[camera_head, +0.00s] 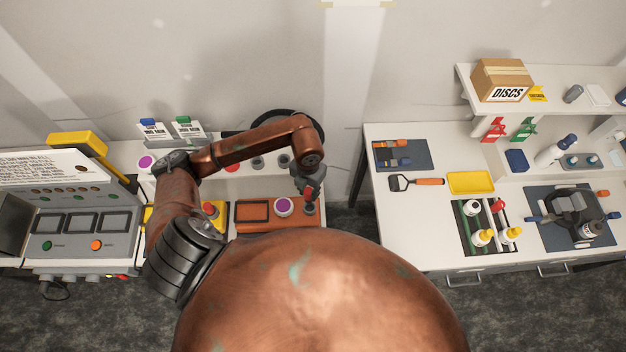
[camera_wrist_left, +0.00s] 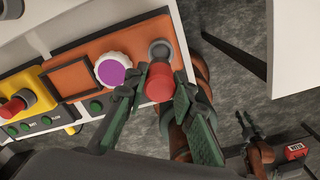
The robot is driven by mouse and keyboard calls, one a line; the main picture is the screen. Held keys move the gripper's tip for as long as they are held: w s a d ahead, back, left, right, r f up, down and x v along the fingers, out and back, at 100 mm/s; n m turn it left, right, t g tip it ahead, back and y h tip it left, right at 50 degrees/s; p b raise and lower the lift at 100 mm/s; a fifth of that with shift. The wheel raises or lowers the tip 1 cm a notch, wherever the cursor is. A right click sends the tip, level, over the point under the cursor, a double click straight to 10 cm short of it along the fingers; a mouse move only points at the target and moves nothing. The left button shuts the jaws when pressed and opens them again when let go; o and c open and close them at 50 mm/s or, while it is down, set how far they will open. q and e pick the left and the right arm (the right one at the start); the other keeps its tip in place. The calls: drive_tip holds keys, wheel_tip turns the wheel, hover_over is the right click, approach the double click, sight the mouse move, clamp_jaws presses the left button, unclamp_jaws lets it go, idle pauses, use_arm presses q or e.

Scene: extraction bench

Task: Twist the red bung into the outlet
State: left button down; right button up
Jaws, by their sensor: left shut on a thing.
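The red bung (camera_wrist_left: 158,88) is between the green-padded fingers of my left gripper (camera_wrist_left: 160,92), which is shut on it. In the head view the left gripper (camera_head: 309,194) is above the right end of the orange panel, with the red bung (camera_head: 309,190) showing small. The outlet looks to be the grey round fitting (camera_wrist_left: 160,49) on that end of the panel, just beyond the bung in the wrist view. I cannot tell whether bung and fitting touch. What looks like my right gripper (camera_wrist_left: 247,124) is low at the right of the wrist view, its jaws unclear.
A white-and-purple knob (camera_wrist_left: 113,69) sits left of the fitting on the orange panel (camera_wrist_left: 94,44). A yellow box with a red button (camera_head: 211,210) stands further left. The right-hand bench (camera_head: 420,215), with bottles and tools, is across a floor gap.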

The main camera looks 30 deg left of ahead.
sight(310, 198)
use_arm(q)
drive_tip(key=shift+n, duration=0.4)
drive_tip(key=shift+w+d, duration=0.1)
drive_tip(key=shift+w, duration=0.05)
drive_tip(key=shift+b, duration=0.35)
drive_tip(key=shift+f+b, duration=2.4)
drive_tip(key=shift+f, duration=0.5)
drive_tip(key=shift+b, duration=0.4)
